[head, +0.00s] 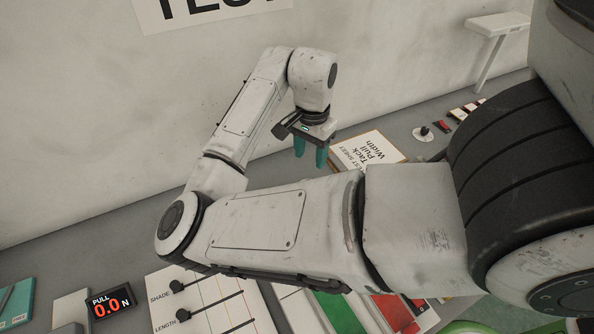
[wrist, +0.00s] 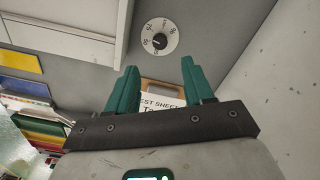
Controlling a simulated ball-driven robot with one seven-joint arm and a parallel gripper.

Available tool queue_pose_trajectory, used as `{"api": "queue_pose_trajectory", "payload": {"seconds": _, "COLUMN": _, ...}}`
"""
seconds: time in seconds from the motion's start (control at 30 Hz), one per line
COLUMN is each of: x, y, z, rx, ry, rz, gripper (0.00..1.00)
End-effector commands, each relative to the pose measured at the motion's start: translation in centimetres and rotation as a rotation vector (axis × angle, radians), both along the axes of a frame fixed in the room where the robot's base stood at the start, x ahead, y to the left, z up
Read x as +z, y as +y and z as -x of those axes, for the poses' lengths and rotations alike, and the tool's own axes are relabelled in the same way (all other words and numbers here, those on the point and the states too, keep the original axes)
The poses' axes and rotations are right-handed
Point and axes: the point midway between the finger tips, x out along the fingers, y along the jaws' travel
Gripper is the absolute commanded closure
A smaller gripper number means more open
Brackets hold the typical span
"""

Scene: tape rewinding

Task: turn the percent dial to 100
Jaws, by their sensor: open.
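The percent dial (wrist: 160,36) is a round white disc with dark marks and a small black knob at its centre. It lies flat on the grey bench, and its pointer setting is too small to read surely.
A red block (head: 442,126) and several coloured pieces sit right of the dial. Slider panel (head: 212,308) and pull readout (head: 109,303) are in front.

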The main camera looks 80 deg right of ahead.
Motion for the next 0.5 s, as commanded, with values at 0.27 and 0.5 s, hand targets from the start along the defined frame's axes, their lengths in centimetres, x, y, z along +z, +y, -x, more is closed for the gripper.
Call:
{"api": "queue_pose_trajectory", "payload": {"seconds": 0.27, "x": -3.8, "y": 0.1, "z": 0.0, "rx": 0.003, "ry": 0.002, "rz": -0.003, "gripper": 0.48}}
{"api": "queue_pose_trajectory", "payload": {"seconds": 0.5, "x": -8.0, "y": 0.1, "z": 0.0, "rx": 0.001, "ry": 0.001, "rz": -0.004, "gripper": 0.48}}
